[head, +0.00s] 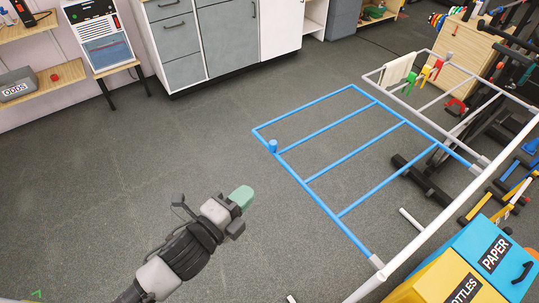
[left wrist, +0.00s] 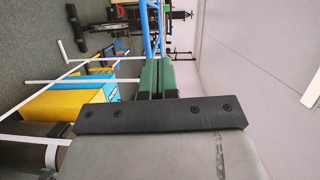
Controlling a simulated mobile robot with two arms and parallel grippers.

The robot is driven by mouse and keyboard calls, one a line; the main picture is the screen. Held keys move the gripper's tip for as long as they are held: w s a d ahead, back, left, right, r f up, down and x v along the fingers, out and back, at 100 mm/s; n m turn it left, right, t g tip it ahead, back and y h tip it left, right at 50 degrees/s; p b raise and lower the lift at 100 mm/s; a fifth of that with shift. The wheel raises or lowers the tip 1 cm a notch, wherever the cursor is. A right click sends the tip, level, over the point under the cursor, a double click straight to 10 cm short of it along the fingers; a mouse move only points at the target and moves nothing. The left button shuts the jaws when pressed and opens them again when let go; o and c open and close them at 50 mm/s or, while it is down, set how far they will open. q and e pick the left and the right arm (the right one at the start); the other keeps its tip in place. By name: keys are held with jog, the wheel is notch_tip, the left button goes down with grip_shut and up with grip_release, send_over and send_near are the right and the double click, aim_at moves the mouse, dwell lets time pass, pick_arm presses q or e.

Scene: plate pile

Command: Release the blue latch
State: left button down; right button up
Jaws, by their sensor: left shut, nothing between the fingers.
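A blue latch (head: 272,146), a short round knob, sits on the left rail of a blue ladder-like rack (head: 320,131). The rack stretches across the middle right of the head view. My left gripper (head: 242,196) has green fingertips, which are shut and empty. In the head view it is below and left of the latch, apart from it. In the left wrist view the green fingers (left wrist: 154,78) show closed together, with part of the blue rack (left wrist: 153,32) beyond them. I cannot make out the latch in that view. My right gripper is not in view.
A white rail frame (head: 440,214) joins the blue rack at the right. Colored clips (head: 425,75) and a white cloth (head: 398,70) hang at the far end. A yellow bin and a blue PAPER bin (head: 492,256) stand at lower right. Floor at left is clear.

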aim_at(273, 147)
pick_arm(q)
jog(key=w+a+p+x, duration=0.1)
jog(key=a+p+x, duration=0.1)
jog(key=x, duration=1)
jog(key=shift+w+p, duration=0.45)
jog(key=shift+w, duration=0.15)
jog(key=shift+f, duration=0.1)
jog(key=w+a, duration=0.2)
jog(key=shift+w+a, duration=0.1)
jog(key=shift+w, duration=0.3)
